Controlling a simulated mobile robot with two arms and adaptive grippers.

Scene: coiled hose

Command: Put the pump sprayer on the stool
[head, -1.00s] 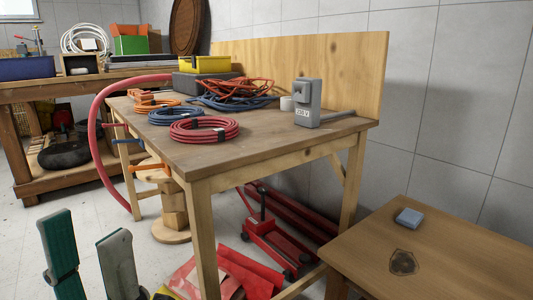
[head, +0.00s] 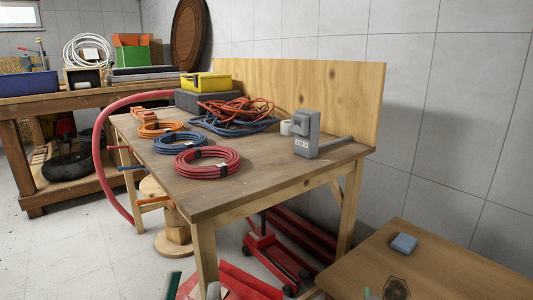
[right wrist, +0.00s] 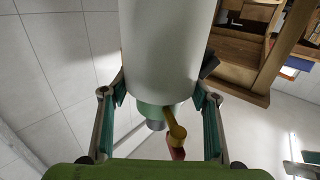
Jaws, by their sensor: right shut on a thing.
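In the right wrist view, my right gripper (right wrist: 162,92) is shut on a large white cylinder with a green collar and a yellow part, which looks like the pump sprayer (right wrist: 168,45). Its far end is out of frame. In the head view, my left gripper (head: 193,287) shows only two fingertips at the bottom edge, apart, with nothing seen between them. A small green tip (head: 367,293) at the bottom edge cannot be told apart as gripper or sprayer. A round-topped wooden piece on a round base (head: 172,242), left of the workbench, may be the stool.
Open floor lies left.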

